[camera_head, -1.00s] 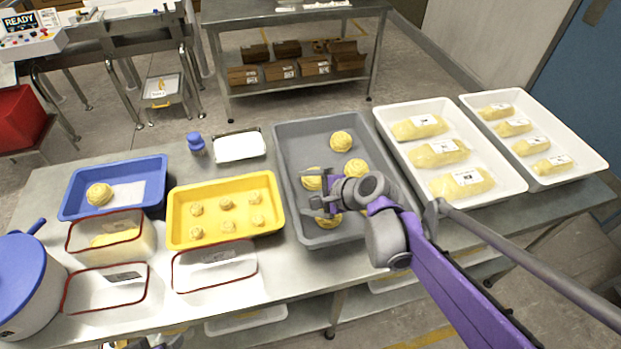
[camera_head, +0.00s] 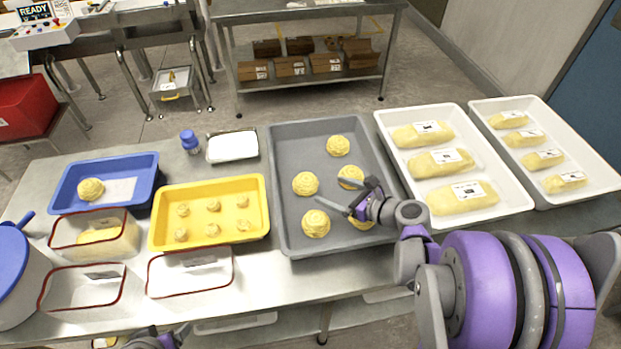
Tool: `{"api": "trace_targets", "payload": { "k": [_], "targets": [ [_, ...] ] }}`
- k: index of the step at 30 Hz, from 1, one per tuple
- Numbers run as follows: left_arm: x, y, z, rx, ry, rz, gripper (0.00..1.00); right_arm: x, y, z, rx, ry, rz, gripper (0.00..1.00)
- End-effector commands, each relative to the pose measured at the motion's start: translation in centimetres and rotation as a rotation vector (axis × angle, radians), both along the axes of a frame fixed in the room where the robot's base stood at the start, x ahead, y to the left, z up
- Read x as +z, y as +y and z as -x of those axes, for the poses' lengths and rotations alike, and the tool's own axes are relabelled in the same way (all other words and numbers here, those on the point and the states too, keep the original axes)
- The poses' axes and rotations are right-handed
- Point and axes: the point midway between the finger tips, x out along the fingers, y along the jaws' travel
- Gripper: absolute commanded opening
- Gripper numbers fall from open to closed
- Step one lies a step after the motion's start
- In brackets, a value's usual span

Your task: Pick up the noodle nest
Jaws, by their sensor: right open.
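Several round yellow noodle nests lie in the grey tray (camera_head: 281,215): one at the back (camera_head: 338,146), one at left (camera_head: 305,183), one at front left (camera_head: 316,223), one at right (camera_head: 350,177) and one at front right (camera_head: 360,223). The last two are partly hidden by my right gripper. My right gripper (camera_head: 345,194) is open and empty, its fingers pointing left over the tray between these nests. I cannot tell its exact height. Part of my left gripper (camera_head: 160,340) shows at the bottom edge; its fingers are unclear.
A blue tray (camera_head: 62,200) holds one nest (camera_head: 90,190); a yellow tray (camera_head: 160,228) holds several small ones. White trays (camera_head: 388,130) with packed yellow bags stand at right. Red-rimmed clear boxes (camera_head: 190,275) line the front. A blue-capped shaker (camera_head: 190,143) stands behind.

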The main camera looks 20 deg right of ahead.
Motion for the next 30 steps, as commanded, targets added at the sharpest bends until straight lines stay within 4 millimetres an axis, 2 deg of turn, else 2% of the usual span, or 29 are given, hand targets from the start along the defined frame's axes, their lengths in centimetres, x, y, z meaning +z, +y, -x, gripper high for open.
{"api": "trace_targets", "payload": {
  "k": [9,17,24,30],
  "targets": [
    [-0.1,0.0,0.0,0.000,0.000,0.000,0.78,-1.8,1.6,-4.0,0.004,0.000,0.001,1.00],
    [0.0,0.0,0.0,0.000,0.000,0.000,0.78,-2.9,2.3,-5.6,0.004,0.000,0.001,1.00],
    [0.3,0.0,-0.1,0.000,-0.002,0.000,0.78,-4.5,3.4,-8.3,0.003,0.000,0.001,1.00],
    [0.4,0.0,-0.1,0.000,-0.002,0.000,0.78,-4.8,3.5,-8.8,0.000,0.000,0.001,1.00]
  ]
}}
